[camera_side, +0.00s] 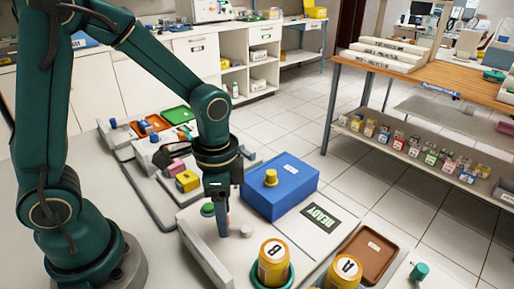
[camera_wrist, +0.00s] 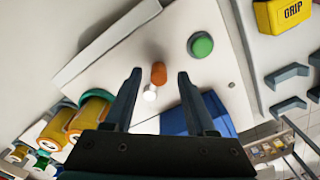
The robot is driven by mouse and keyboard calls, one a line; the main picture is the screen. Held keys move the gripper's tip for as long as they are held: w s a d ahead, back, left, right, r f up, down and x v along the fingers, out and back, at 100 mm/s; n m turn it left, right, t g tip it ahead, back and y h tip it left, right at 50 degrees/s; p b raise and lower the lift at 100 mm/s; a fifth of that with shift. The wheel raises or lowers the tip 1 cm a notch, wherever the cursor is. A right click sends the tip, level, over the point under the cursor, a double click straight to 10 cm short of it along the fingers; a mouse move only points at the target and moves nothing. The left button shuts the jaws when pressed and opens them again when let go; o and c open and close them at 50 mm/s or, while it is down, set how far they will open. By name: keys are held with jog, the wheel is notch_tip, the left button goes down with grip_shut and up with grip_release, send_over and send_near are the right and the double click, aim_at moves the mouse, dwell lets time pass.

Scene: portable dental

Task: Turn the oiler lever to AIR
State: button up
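A small orange peg with a round white end (camera_wrist: 149,93) stands out from a pale panel (camera_wrist: 110,65) in the wrist view; it may be the oiler lever. No AIR marking is readable, so its setting cannot be told. My gripper (camera_wrist: 159,78) is open, with its two dark fingers apart on either side of the orange peg, and nothing is seen clamped. In the side view my gripper (camera_side: 222,222) points down close over the pale unit (camera_side: 205,250), hiding most of the peg. A green button (camera_side: 208,209) sits beside it, also in the wrist view (camera_wrist: 202,45).
A blue box (camera_side: 290,190) with a yellow knob (camera_side: 270,177) stands behind the gripper. A READY display (camera_side: 320,218) lies to the right. Yellow canisters B (camera_side: 273,262) and A (camera_side: 344,272) stand in front, near a brown tray (camera_side: 367,254).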

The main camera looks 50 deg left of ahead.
jog(key=shift+r, duration=2.6)
jog(key=shift+r, duration=0.1)
jog(key=s+a+r+n+t, duration=0.2)
jog(key=s+r+n+t, duration=0.3)
jog(key=s+r+n, duration=0.1)
jog(key=shift+r+n+t, duration=0.2)
jog(key=shift+n+t, duration=0.1)
jog(key=shift+n, duration=0.5)
jog(key=shift+a, duration=0.1)
